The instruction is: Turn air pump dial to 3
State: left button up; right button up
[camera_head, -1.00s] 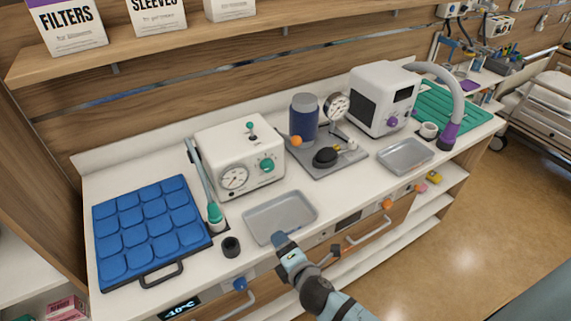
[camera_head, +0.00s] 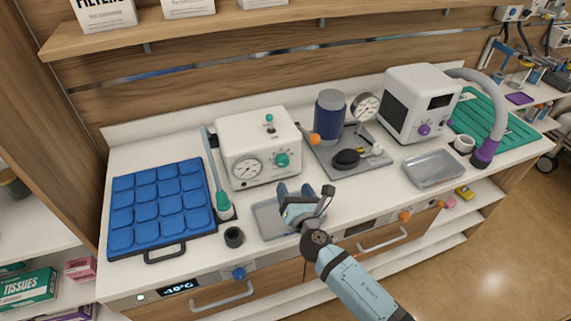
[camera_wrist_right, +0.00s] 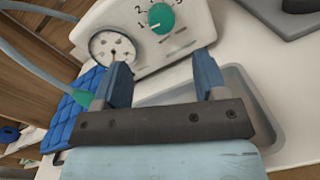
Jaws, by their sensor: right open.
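The air pump (camera_head: 258,143) is a white box on the counter with a round gauge (camera_head: 247,168), a green dial (camera_head: 282,160) on its front and a small green-tipped switch on top. In the right wrist view the dial (camera_wrist_right: 161,18) shows at the top with numbers around it; its exact setting is hard to tell. My right gripper (camera_head: 305,191) is open and empty, in front of the pump and above a grey tray. In the right wrist view its fingers (camera_wrist_right: 163,80) stand apart below the dial, touching nothing visible. My left gripper is out of view.
A grey tray (camera_head: 262,211) lies below my right gripper. A blue quilted pad (camera_head: 160,207) and a green-ended wand (camera_head: 222,200) lie left of the pump. A blue canister (camera_head: 329,115) stands right of it, with a white purple-knobbed machine (camera_head: 410,95) farther right.

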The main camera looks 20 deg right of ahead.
aim_at(284, 164)
jog(key=w, duration=0.9)
jog(key=shift+w+d, duration=0.2)
jog(key=shift+w, duration=0.15)
jog(key=shift+c, duration=0.5)
jog(key=c, duration=0.8)
